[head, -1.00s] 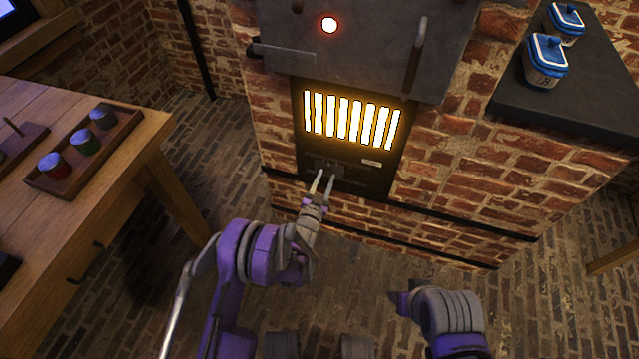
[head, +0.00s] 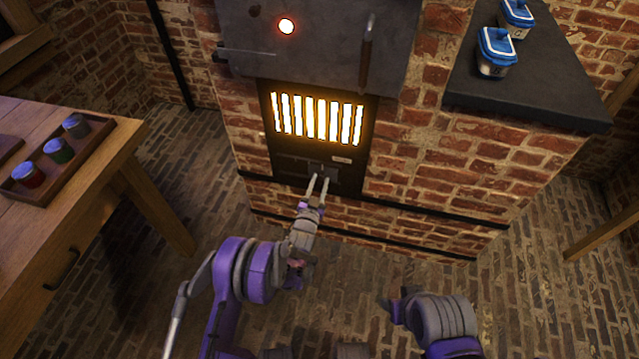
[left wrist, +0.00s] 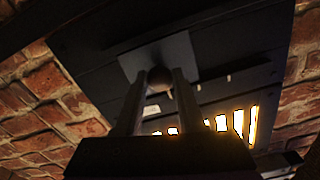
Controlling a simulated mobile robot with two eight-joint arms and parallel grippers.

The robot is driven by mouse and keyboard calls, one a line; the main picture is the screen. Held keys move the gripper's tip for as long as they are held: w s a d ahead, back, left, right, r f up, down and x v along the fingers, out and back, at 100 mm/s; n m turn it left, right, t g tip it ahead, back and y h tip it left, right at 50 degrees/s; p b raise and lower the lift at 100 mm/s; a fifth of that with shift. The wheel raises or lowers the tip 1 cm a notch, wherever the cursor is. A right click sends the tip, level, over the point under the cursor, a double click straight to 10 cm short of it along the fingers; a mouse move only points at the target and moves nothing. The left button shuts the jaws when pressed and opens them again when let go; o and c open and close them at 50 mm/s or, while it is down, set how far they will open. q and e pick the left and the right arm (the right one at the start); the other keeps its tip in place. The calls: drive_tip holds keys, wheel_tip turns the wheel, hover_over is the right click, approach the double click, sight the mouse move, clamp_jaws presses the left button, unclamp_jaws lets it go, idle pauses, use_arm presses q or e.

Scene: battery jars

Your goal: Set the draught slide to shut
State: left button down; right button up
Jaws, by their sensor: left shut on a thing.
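The draught slide is a dark plate (left wrist: 165,58) with a round knob (left wrist: 160,78), low on the furnace front under the glowing grate (head: 317,118). In the head view the slide (head: 322,170) is small and dark, and the gripper partly covers it. My left gripper (head: 317,186) reaches up to it from below. In the left wrist view its two fingers (left wrist: 158,88) are shut on the knob, one on each side. A pale label (head: 341,160) sits just right of and above the slide. My right gripper (head: 395,306) is at the bottom of the head view; its jaws are unclear.
Blue-lidded jars (head: 497,52) stand on a dark ledge (head: 550,103) at the right. A wooden table (head: 100,180) at the left bears a tray (head: 75,165) of small jars. The brick floor between is clear.

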use_arm(q)
drive_tip(key=shift+s+d, duration=0.1)
drive_tip(key=shift+d, duration=0.2)
drive_tip(key=c, duration=0.5)
unclamp_jaws()
drive_tip(key=shift+a, duration=0.1)
drive_tip(key=shift+s+a, duration=0.1)
drive_tip(key=shift+s, duration=0.3)
drive_tip(key=v, duration=1)
drive_tip(key=shift+p, duration=0.4)
drive_tip(key=shift+r, duration=0.1)
